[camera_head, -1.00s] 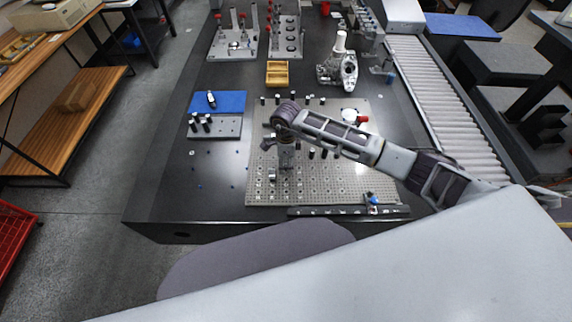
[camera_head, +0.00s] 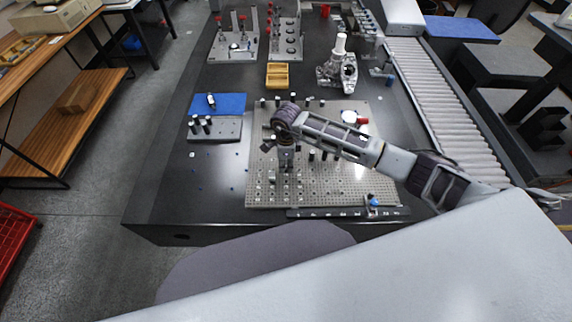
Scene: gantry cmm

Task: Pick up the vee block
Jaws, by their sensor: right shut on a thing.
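My right arm reaches in from the right over the perforated fixture plate (camera_head: 340,190) on the dark table. My right gripper (camera_head: 286,172) points down above the left part of that plate. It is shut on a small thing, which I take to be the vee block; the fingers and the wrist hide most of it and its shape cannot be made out. Whether it touches the plate cannot be told. My left gripper is not in view.
Several small posts stand on the plate near the gripper. A grey block with black knobs (camera_head: 214,130) and a blue mat (camera_head: 230,103) lie left of it. A yellow tray (camera_head: 277,76) and a metal casting (camera_head: 338,72) stand behind. A roller conveyor (camera_head: 440,100) runs along the right.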

